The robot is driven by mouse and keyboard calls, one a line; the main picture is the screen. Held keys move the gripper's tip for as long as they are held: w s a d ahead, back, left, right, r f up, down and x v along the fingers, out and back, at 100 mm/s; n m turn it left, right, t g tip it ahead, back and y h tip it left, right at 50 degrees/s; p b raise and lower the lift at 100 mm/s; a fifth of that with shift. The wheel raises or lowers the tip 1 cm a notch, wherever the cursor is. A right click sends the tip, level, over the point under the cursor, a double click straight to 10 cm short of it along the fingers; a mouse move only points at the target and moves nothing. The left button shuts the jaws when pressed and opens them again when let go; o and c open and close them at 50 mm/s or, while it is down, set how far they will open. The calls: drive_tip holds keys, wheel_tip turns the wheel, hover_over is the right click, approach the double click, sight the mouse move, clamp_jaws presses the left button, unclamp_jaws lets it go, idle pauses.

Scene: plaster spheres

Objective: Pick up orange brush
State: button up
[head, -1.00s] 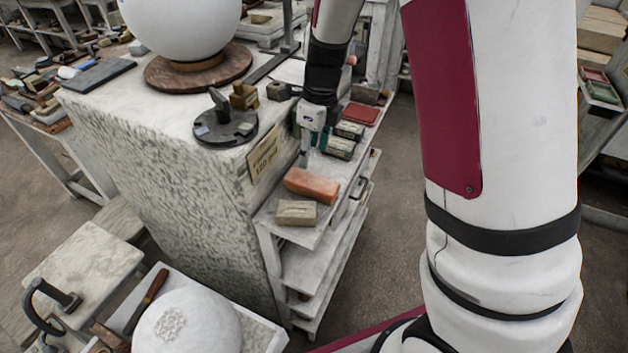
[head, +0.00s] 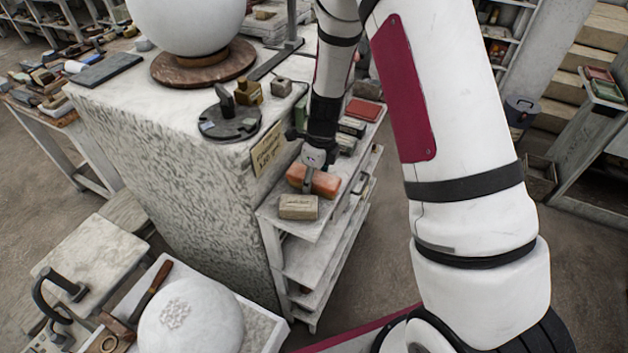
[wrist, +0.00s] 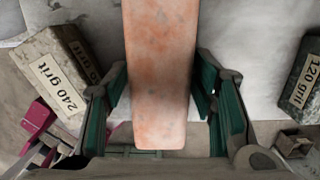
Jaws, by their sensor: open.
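The orange brush (head: 314,181) looks like a worn orange block lying on the top of the white shelf unit beside the plaster block. It also shows in the wrist view (wrist: 160,70), running lengthwise down the middle of the picture. My gripper (wrist: 160,108) is open, with one green-padded finger on each side of the orange block. Clear gaps show between both fingers and the block. In the head view my gripper (head: 310,180) hangs over the block and hides part of it.
A beige block (head: 298,207) labelled 240 grit in the wrist view (wrist: 58,80) lies close by. A dark green block (wrist: 303,78) labelled 120 grit is on the other side. A red block (head: 363,110) lies farther back on the shelf. The plaster block (head: 190,160) stands left.

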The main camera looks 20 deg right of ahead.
drive_tip(key=c, duration=1)
wheel_tip(320, 180, up, 10)
drive_tip(key=shift+b, duration=0.5)
